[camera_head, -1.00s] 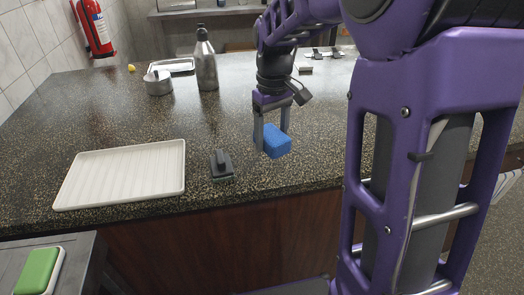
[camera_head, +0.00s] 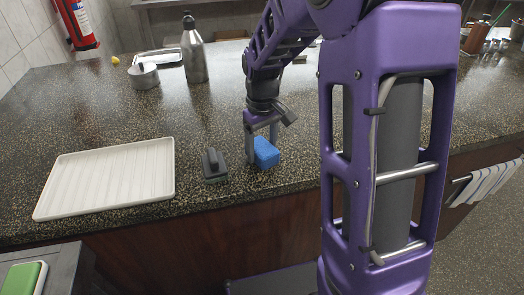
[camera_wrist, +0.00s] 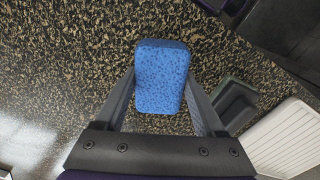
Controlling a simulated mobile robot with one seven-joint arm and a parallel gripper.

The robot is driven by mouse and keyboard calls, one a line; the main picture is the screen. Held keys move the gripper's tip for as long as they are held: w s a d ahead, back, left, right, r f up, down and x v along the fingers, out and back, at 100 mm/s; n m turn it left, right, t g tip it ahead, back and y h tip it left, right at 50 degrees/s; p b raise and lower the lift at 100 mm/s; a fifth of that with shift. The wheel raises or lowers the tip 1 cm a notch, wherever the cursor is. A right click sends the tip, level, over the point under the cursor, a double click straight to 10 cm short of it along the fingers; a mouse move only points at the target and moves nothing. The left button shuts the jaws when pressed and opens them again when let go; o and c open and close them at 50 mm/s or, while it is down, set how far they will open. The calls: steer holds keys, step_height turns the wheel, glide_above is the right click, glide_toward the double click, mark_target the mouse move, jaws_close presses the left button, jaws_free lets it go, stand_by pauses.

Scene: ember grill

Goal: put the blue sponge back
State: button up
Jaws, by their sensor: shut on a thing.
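The blue sponge (camera_head: 265,152) is between the fingers of my gripper (camera_head: 262,160), near the front edge of the speckled counter. In the wrist view the sponge (camera_wrist: 161,78) sits between both fingers, which are shut on it. The sponge is low over the counter or on it; I cannot tell whether it touches. A dark scrubber with a handle (camera_head: 214,166) stands on the counter just left of my gripper. It also shows to the right of the gripper in the wrist view (camera_wrist: 234,103).
A white ribbed tray (camera_head: 105,180) lies left of the scrubber. A green sponge (camera_head: 22,279) lies on a lower dark surface at bottom left. A steel bottle (camera_head: 194,52), a small pot (camera_head: 144,76) and a metal tray (camera_head: 158,56) stand farther back. The middle of the counter is clear.

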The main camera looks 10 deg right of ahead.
mark_target(261, 146)
steer(key=shift+f, duration=0.4)
steer(key=shift+f, duration=0.1)
steer(key=o, duration=1.3)
step_height(261, 146, up, 12)
steer(key=shift+r+p, duration=0.15)
steer(key=shift+p, duration=0.65)
steer(key=shift+a, duration=0.1)
